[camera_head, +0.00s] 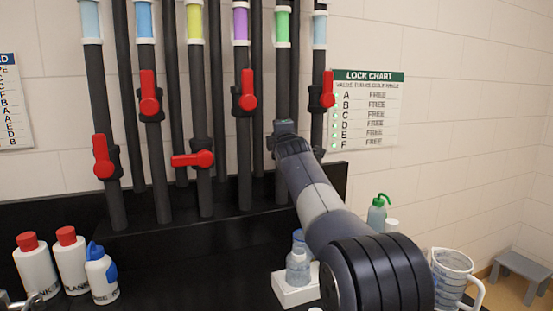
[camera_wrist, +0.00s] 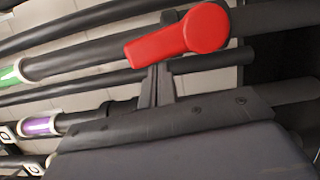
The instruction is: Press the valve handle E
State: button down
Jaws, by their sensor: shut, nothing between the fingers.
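The fifth pipe from the left carries a green band (camera_head: 282,27); by that order I take its valve to be E. In the head view its handle is hidden behind my gripper (camera_head: 284,126). In the wrist view a large red handle (camera_wrist: 185,32) lies along the pipe with the green band (camera_wrist: 10,75), its narrow end toward the band. My gripper (camera_wrist: 160,70) is shut and empty, its fingertips right beside the handle's edge. I cannot tell whether they touch it.
Other red handles sit on neighbouring pipes: a purple-banded one (camera_head: 248,90) to the left and a light-blue-banded one (camera_head: 328,90) to the right. The lock chart (camera_head: 368,110) reads FREE for every valve. Bottles (camera_head: 38,268) and a measuring jug (camera_head: 450,275) stand below.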

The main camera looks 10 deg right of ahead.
jog(key=shift+d+r+m+p, duration=0.35)
jog(key=shift+m+p, duration=0.35)
jog(key=shift+p, duration=0.15)
jog(key=shift+f, duration=0.1)
jog(key=s+b, duration=0.2)
jog(key=s, duration=0.8)
jog(key=shift+s+a+b, duration=0.25)
jog(key=shift+s+b, duration=0.05)
jog(key=shift+s, duration=0.05)
jog(key=shift+w, duration=0.1)
jog(key=w+a+f+n+t+y, duration=0.2)
jog(key=w+f+n, duration=0.4)
jog(key=w+n, duration=0.4)
jog(key=shift+a+f+n, duration=0.15)
jog(key=shift+a+n, duration=0.15)
jog(key=shift+n, duration=1.6)
